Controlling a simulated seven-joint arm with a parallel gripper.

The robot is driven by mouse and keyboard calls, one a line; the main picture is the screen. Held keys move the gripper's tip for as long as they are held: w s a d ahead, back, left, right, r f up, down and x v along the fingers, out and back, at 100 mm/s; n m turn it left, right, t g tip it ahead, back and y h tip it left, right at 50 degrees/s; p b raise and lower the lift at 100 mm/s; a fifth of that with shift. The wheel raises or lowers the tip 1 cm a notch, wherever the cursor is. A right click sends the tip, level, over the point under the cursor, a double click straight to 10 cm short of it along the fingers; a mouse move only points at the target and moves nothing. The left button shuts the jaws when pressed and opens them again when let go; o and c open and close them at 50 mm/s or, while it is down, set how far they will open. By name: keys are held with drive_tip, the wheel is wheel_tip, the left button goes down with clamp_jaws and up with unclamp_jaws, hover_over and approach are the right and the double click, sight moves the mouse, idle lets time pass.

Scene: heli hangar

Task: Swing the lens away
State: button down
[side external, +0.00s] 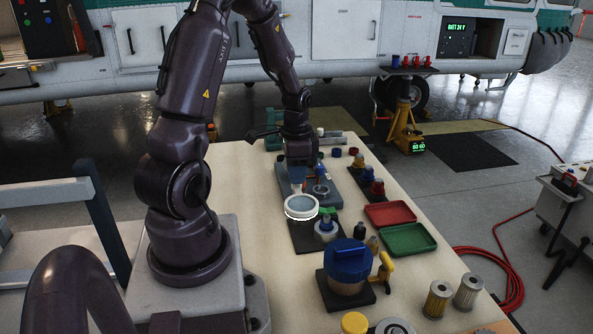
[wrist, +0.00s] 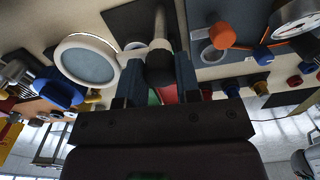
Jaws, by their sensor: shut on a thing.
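The lens is a round pale disc in a white ring (side external: 301,206), over the dark mat in the side view. In the wrist view the lens (wrist: 88,60) is left of my fingers, with a short white piece at its edge on the side toward my gripper. My gripper (side external: 298,178) points down just behind the lens. In the wrist view my gripper (wrist: 158,75) has its two fingers on either side of a dark rounded knob (wrist: 160,68) at the end of a grey rod, and is shut on it.
A blue-capped jar (side external: 347,262) stands in front of the lens. A red tray (side external: 390,214) and a green tray (side external: 407,240) lie to the right.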

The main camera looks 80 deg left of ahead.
drive_tip(key=m, duration=0.4)
drive_tip(key=shift+m, duration=1.9)
drive_tip(key=shift+r, duration=0.1)
drive_tip(key=c, duration=0.8)
unclamp_jaws()
wheel_tip(320, 180, up, 13)
